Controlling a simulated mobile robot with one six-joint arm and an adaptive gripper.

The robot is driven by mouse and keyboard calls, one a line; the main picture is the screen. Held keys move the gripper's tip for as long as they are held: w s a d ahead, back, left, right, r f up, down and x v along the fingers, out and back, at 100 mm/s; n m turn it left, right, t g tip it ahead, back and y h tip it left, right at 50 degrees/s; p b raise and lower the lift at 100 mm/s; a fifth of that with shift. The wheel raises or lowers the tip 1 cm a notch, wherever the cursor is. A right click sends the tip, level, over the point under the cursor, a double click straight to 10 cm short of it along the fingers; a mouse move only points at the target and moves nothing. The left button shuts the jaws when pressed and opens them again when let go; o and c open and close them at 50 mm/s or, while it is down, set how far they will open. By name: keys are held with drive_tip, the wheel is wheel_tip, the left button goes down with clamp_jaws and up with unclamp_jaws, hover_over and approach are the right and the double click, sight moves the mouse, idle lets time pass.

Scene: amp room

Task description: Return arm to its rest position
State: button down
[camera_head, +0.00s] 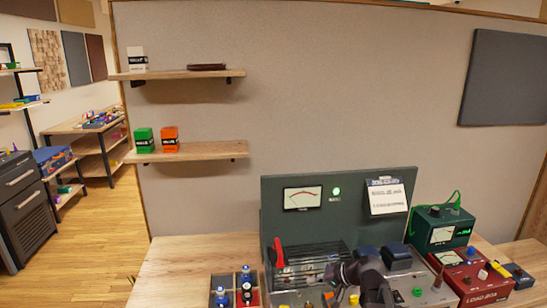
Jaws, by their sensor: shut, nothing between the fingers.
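My arm (370,278) rises from the bottom edge in front of the amp and bends over to the left. Its end, my gripper (334,291), is low over the front of the amp. It is small and dark there, with its fingers shut and nothing seen between them. The amp (268,205) has a tall dark green back panel with a meter (303,197), a lit green lamp (336,194) and a clipped paper tag (388,196). My arm hides part of the amp's chassis.
A green meter box (441,227) and a red load box (474,277) stand right of the amp. A small tray with blue-topped parts (233,289) sits left of it. Two wall shelves (185,152) hold small boxes. The wooden bench's left part (180,265) is clear.

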drive_tip(key=s+f+g+h, duration=0.1)
drive_tip(key=s, duration=0.1)
drive_tip(key=s+n+g+h+p, duration=0.1)
drive_tip(key=s, duration=0.1)
drive_tip(key=s+f+g+h+p, duration=0.1)
drive_tip(key=h, duration=0.1)
drive_tip(key=shift+s+d+f+n, duration=0.25)
drive_tip(key=shift+s+f+n, duration=0.1)
drive_tip(key=shift+s+n, duration=0.05)
drive_tip(key=s+d+n+g+h+p, duration=0.1)
drive_tip(key=s+d+g+h+p, duration=0.1)
drive_tip(key=s+d+h, duration=0.2)
drive_tip(key=shift+s+h, duration=0.8)
drive_tip(key=shift+d, duration=0.15)
idle(1.0)
drive_tip(key=c, duration=1.4)
unclamp_jaws()
